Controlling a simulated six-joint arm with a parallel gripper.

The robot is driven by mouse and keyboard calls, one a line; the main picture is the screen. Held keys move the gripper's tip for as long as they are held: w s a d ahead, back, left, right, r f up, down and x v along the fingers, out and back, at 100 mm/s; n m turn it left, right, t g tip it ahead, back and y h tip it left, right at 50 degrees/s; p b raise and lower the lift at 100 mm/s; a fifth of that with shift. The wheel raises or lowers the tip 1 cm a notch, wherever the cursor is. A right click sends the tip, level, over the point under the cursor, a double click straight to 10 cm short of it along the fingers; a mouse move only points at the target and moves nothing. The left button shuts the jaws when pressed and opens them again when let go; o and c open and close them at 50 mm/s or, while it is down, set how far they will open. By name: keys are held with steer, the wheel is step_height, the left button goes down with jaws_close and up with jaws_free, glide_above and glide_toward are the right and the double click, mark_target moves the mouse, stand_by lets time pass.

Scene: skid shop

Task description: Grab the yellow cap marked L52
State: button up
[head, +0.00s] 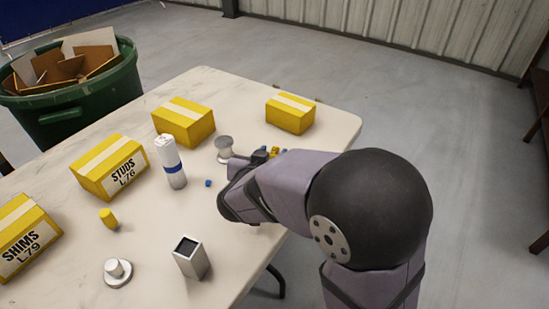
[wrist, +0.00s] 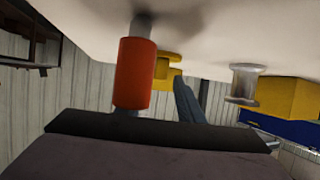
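A yellow flanged piece (wrist: 165,70), possibly the cap, stands on the table in the wrist view, partly behind a red cylinder (wrist: 134,72). No L52 marking can be read. One dark finger of my gripper (wrist: 186,100) shows just right of the yellow piece; the other finger is not clearly seen, so its opening is unclear. In the head view my arm covers most of the gripper near the table's right side, where small yellow pieces (head: 273,151) show. Another small yellow cylinder (head: 107,218) stands at the left, apart from my gripper.
A grey spool (head: 224,148) stands beside my gripper. Yellow boxes (head: 184,121) line the table's far side.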

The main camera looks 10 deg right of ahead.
jaws_close()
step_height(320, 180, up, 10)
steer(key=p, duration=0.5)
